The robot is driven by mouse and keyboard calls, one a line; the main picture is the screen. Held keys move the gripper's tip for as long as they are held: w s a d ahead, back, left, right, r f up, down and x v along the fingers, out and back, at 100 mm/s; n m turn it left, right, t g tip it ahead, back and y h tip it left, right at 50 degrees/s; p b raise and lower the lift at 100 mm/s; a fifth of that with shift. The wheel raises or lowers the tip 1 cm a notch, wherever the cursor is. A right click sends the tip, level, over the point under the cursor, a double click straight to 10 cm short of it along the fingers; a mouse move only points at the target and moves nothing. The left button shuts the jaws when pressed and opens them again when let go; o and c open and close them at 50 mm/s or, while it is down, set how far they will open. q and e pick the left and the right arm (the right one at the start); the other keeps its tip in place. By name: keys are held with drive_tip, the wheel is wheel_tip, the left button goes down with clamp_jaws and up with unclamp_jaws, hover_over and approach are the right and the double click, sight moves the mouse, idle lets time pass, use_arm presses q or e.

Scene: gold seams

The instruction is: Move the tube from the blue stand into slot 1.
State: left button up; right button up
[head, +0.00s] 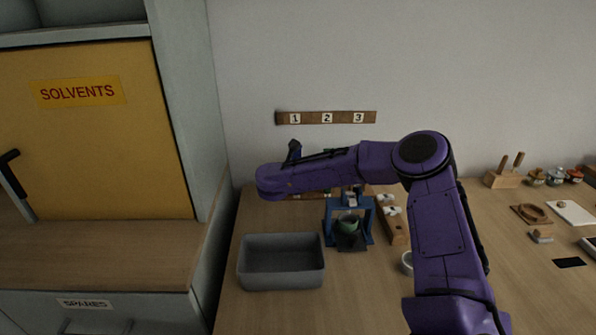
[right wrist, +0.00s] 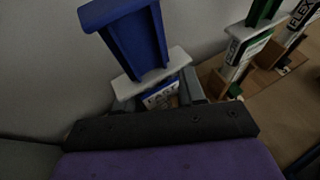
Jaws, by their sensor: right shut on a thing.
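My right gripper (right wrist: 158,100) is shut on a tube (right wrist: 140,45) with a blue plunger, a white flange and a printed label, seen in the right wrist view. In the head view, a dark blue piece, apparently the tube's top (head: 294,151), shows above my purple arm, below number 1 of the wall strip (head: 327,117). The gripper itself is hidden behind my arm there. A low wooden strip shows partly under the arm; its slots are hidden. My left gripper is out of view.
A grey bin (head: 281,262) stands at the front left of the table. A wooden block (head: 395,231) with white-topped items is right of the blue frame. The right wrist view shows labelled tubes with green plungers (right wrist: 262,12). A yellow cabinet (head: 95,150) stands left.

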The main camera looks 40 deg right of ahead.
drive_tip(key=shift+f+b, duration=0.25)
drive_tip(key=shift+b, duration=0.15)
drive_tip(key=o, duration=1.1)
drive_tip(key=shift+o, duration=0.2)
drive_tip(key=shift+f+b, duration=0.2)
drive_tip(key=shift+b, duration=0.3)
